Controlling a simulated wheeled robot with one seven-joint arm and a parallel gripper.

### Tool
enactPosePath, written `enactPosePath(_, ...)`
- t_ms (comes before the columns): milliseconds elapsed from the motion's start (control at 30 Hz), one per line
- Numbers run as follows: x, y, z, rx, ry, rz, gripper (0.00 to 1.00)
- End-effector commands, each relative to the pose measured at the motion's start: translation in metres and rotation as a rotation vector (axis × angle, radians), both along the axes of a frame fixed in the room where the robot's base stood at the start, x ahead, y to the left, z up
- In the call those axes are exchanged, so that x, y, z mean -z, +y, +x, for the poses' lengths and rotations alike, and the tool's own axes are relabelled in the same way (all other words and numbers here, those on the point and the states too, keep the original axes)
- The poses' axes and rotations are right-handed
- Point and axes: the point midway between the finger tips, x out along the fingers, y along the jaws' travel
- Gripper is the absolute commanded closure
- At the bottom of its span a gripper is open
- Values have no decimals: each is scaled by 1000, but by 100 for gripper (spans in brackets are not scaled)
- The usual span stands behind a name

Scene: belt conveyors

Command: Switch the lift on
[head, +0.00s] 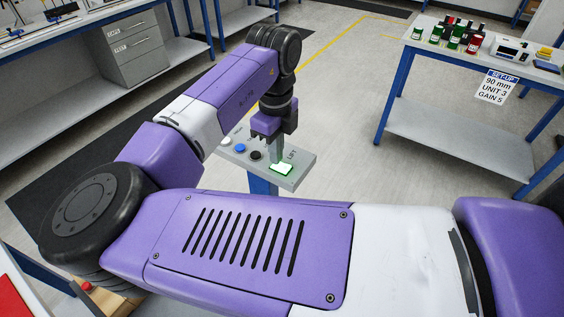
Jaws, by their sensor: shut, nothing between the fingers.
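A grey control panel (298,178) stands on a blue post in the middle of the head view. Its right end carries a switch (282,169) with a lit white-green face, beside a label that reads LIFT. A black button (256,155), a blue button (239,148) and a white button (226,141) sit in a row to the left on the same panel.
A blue-legged table (477,66) at the right holds bottles and a device, with a set-up sign (496,87) on its front. A workbench (110,15) with grey drawers (136,53) stands at the back left. The floor between is clear.

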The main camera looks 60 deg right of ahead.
Motion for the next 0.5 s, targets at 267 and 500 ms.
enactPosePath(267, -24, -1, 0, 0, 0, -2, 100)
enactPosePath(500, -42, 0, 0, 0, -1, -1, 100)
